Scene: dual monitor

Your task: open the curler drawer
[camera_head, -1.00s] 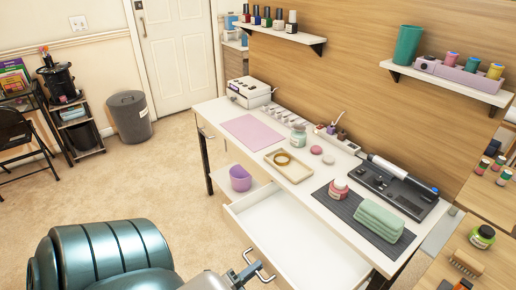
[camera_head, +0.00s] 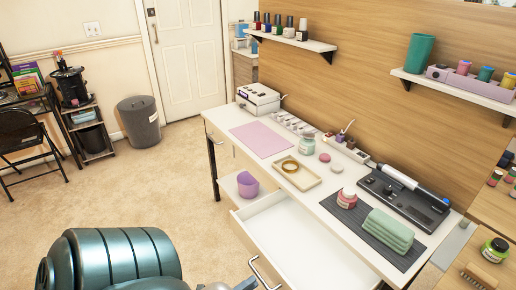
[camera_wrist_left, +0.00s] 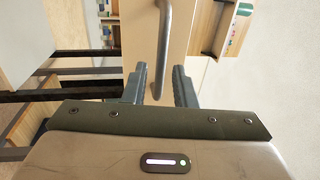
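The drawer (camera_head: 300,242) under the right part of the white desk is pulled out, and its white inside looks empty. Its front carries a metal bar handle (camera_head: 262,272), which also shows in the left wrist view (camera_wrist_left: 163,45). My left gripper (camera_wrist_left: 160,88) is open, with its two dark fingers apart on either side of the handle's near end. No finger is seen pressing on the bar. In the head view only a bit of this gripper (camera_head: 243,286) shows at the bottom edge. My right gripper is not in view.
A purple bowl (camera_head: 247,184) sits on a lower shelf. A teal padded chair (camera_head: 115,262) stands in front at left.

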